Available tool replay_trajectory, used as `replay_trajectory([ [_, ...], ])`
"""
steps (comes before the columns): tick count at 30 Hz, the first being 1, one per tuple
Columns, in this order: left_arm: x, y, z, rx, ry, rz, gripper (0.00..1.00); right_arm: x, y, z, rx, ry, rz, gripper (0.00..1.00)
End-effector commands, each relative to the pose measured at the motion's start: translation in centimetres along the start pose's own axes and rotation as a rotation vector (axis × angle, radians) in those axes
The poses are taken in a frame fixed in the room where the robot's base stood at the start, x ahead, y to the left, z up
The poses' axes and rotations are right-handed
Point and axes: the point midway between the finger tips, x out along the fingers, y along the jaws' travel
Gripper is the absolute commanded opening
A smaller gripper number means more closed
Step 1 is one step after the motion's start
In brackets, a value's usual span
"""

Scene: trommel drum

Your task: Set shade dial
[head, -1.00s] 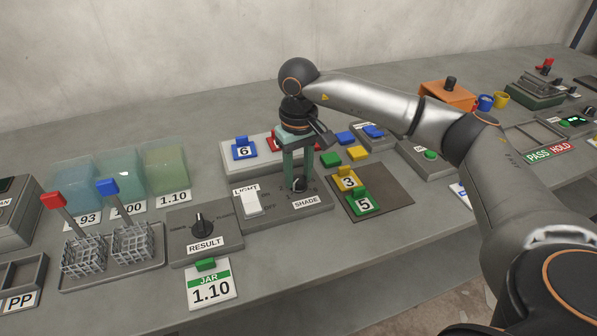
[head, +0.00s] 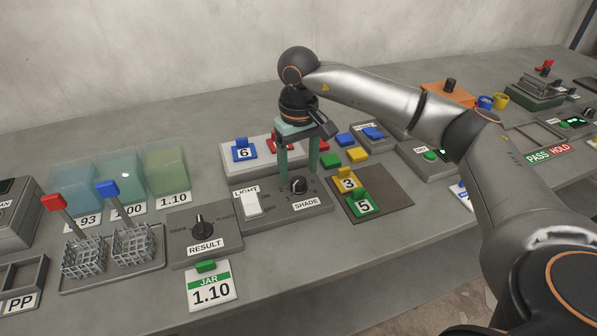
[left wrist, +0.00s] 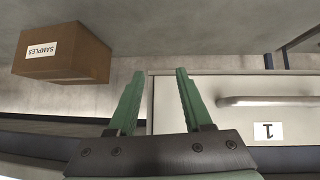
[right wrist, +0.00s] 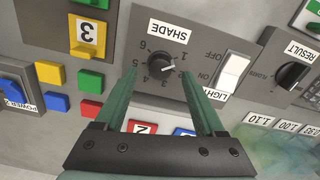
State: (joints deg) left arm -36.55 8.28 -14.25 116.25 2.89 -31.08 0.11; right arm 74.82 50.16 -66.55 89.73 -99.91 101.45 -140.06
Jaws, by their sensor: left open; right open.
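The SHADE dial (head: 298,184) is a round dark knob on the right of the grey panel (head: 270,213), with a number scale around it. It also shows in the right wrist view (right wrist: 161,61), upside down; the number it points at is too small to tell. My right gripper (head: 298,174) is open and empty. Its two green fingers point down just above and behind the dial, apart from it. In the right wrist view the dial lies between and beyond the fingertips. My left gripper (left wrist: 160,72) is open and empty, away from the panel.
The white LIGHT switch (head: 252,204) sits left of the dial; the RESULT dial (head: 202,227) stands further left. Tiles 3 (head: 348,180) and 5 (head: 364,203) lie on a dark mat to the right. Coloured tiles stand behind. A SAMPLES box (left wrist: 62,55) shows near my left gripper.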

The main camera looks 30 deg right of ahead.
Motion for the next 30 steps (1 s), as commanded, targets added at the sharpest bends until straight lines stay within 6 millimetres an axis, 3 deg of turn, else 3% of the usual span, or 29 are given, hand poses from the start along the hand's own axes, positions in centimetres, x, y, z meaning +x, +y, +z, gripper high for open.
replay_trajectory([
  [6, -0.3, 0.1, -0.2, 0.0, -0.004, 0.001, 0.5, -5.2, -0.1, -0.1, -0.001, 0.006, -0.001, 0.71],
  [13, -0.4, 0.2, -0.4, 0.0, -0.005, 0.002, 0.5, -9.1, 0.0, -0.1, -0.001, 0.004, -0.001, 0.71],
  [18, -0.4, 0.2, -0.7, 0.0, -0.001, 0.003, 0.5, -10.3, 0.0, 0.0, -0.001, 0.002, 0.0, 0.71],
  [30, -0.4, 0.2, -0.8, 0.001, 0.002, 0.004, 0.5, -10.4, 0.0, 0.0, -0.001, 0.001, 0.0, 0.71],
])
